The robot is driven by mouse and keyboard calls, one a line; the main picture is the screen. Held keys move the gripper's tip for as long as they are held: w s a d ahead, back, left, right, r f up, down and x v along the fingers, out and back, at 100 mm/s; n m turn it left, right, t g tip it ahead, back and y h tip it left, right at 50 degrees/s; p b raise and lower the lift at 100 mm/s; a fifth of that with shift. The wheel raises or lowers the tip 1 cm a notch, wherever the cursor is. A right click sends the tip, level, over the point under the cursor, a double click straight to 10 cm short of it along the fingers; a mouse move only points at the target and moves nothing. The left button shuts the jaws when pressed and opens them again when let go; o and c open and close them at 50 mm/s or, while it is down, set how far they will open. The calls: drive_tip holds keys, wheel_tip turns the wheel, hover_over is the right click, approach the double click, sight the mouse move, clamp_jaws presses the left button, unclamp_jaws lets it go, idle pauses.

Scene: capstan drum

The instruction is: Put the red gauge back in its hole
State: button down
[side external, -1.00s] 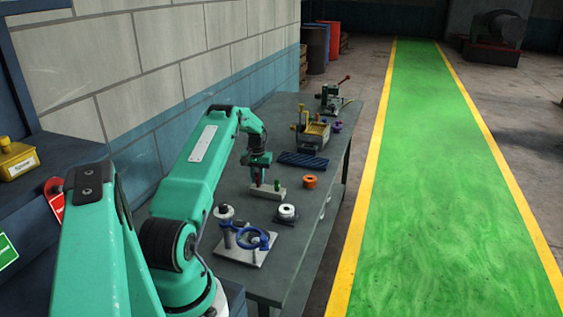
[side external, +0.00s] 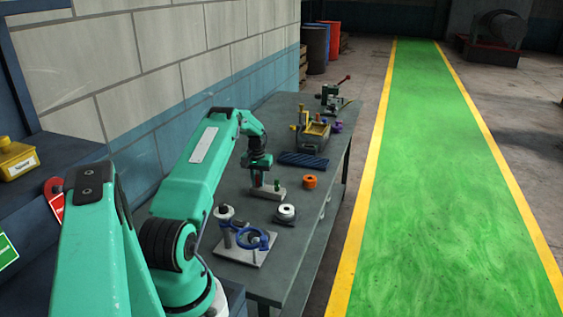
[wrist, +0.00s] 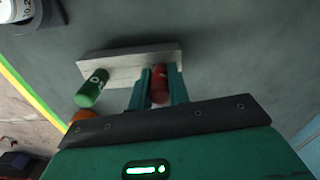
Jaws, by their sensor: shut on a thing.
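My gripper (wrist: 157,75) is shut on the red gauge (wrist: 159,85), which sits between its two fingers in the wrist view. The pale gauge block (wrist: 125,57) lies right at the fingertips; it also shows on the bench in the side view (side external: 268,194). The red gauge's lower end is hidden, so I cannot tell whether it is in a hole or just above the block. A green gauge (wrist: 92,88) stands at the block's other end, apart from my fingers. In the side view my gripper (side external: 257,184) is over the block's left end.
An orange ring (side external: 310,182) lies to the right of the block. A white spool on a dark base (side external: 286,211) and a plate with posts and a blue ring (side external: 246,247) are nearer.

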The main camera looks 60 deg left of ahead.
drive_tip(key=c, duration=1.2)
unclamp_jaws()
drive_tip(key=shift+c, duration=0.2)
drive_tip(key=shift+r, duration=0.1)
drive_tip(key=shift+r, duration=3.8)
